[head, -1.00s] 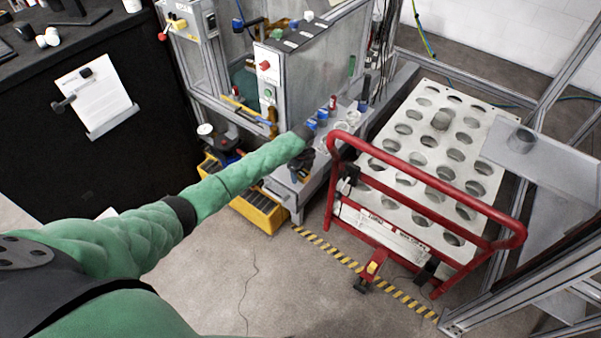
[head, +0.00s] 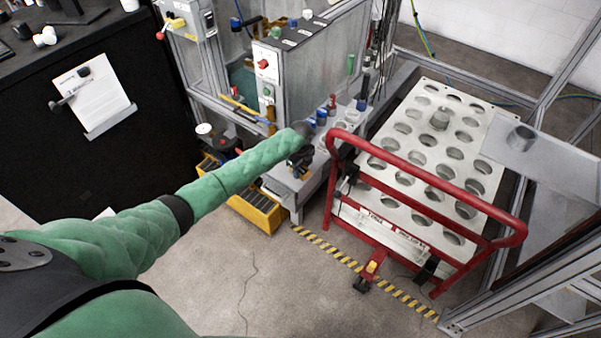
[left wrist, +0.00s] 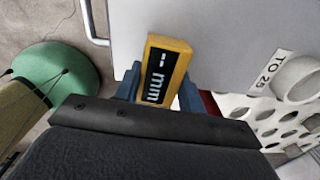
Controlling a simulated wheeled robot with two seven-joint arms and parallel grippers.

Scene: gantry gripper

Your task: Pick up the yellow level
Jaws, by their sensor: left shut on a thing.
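The yellow level (left wrist: 166,72) shows in the left wrist view as a yellow block with a dark display reading "-- mm". It stands between the two blue-grey fingers of my left gripper (left wrist: 157,92), which is shut on it. Its lower end is hidden behind the dark gripper body. In the head view my left gripper (head: 299,162) hangs over the grey bench by the machine, at the end of my green-sleeved arm. I cannot make out the level there. My right gripper is in neither view.
A red-railed cart (head: 430,193) stands right of the gripper, by a white plate with round holes (head: 408,140). A control box (head: 267,78) stands behind the gripper. A yellow bin (head: 258,211) is below left. The floor in front (head: 270,285) is clear.

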